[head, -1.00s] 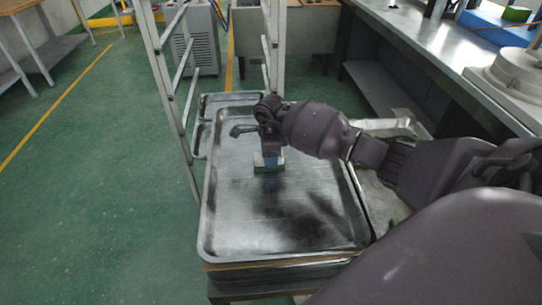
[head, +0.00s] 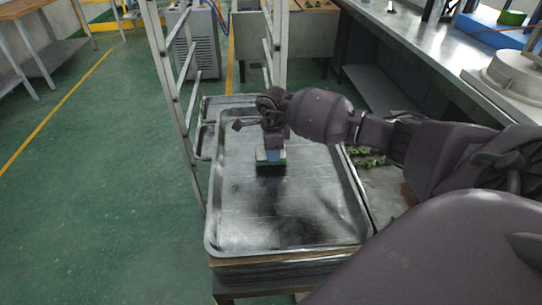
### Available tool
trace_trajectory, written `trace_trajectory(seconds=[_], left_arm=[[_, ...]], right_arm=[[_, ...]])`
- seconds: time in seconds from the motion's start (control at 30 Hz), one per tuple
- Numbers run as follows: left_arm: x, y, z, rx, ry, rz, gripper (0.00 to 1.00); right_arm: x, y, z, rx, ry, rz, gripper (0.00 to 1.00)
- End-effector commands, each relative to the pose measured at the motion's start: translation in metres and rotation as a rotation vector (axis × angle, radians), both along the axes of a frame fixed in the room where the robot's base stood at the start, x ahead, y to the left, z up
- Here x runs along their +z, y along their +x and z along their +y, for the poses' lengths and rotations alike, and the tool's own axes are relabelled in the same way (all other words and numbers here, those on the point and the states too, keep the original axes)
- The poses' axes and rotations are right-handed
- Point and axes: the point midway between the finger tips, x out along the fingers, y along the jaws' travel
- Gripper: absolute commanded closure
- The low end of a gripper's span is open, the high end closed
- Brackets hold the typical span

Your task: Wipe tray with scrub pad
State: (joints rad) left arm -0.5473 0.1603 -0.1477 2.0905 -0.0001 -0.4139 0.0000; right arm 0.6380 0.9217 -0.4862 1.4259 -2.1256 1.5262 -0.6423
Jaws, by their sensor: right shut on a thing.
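The metal tray (head: 235,225) lies on top of a stack in the middle of the head view, with dark smudges and light streaks on its surface. My right gripper (head: 272,147) points down over the tray's far half and is shut on the scrub pad (head: 270,163), which has a green lower edge and a pale top. The pad appears to rest on the tray surface. The fingertips are partly hidden by the wrist. My left gripper is not in view.
A metal ladder-like rack (head: 175,100) stands at the tray's far left. A long metal bench (head: 420,45) runs along the right. Small green pieces (head: 368,158) lie on a surface right of the tray. Green floor (head: 90,200) is clear on the left.

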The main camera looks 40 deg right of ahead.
Motion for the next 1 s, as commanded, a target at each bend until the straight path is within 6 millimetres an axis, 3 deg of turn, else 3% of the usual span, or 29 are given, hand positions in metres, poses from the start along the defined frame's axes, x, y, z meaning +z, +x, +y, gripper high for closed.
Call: trace_trajectory(seconds=[0.6, 1.0], left_arm=[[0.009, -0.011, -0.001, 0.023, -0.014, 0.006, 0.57], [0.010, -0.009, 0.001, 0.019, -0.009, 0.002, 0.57]], right_arm=[[0.056, -0.005, -0.014, -0.014, -0.001, 0.001, 0.78], [0.056, -0.006, -0.014, -0.015, 0.000, 0.004, 0.78]])
